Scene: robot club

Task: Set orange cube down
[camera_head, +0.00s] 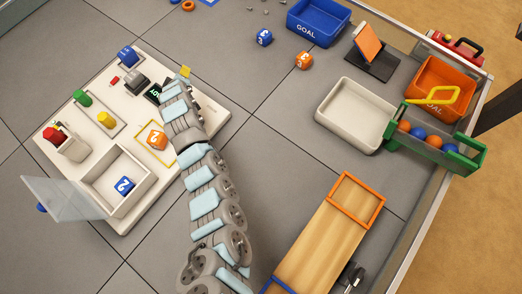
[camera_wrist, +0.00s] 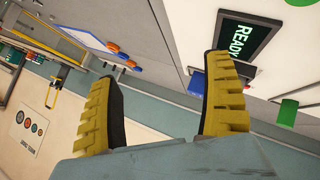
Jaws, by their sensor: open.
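An orange cube (camera_head: 157,136) with a white numeral sits on the pale board (camera_head: 125,85), inside a yellow square outline (camera_head: 148,158), just left of my arm. A second orange cube (camera_head: 304,60) lies on the grey floor near the blue goal bin. My gripper (camera_wrist: 160,78) is open and empty in the wrist view, its two yellow ribbed fingers spread apart. In the head view one yellow fingertip (camera_head: 185,72) shows beyond the board's upper right part, away from the cube in the outline. No orange cube shows between the fingers.
The board carries a READY screen (camera_wrist: 238,45), knobs and a walled box (camera_head: 108,209) with a blue cube (camera_head: 123,186) and clear lid. Bins (camera_head: 319,34) (camera_head: 352,130), a tablet stand (camera_head: 372,66) and a wooden ramp (camera_head: 322,240) stand right.

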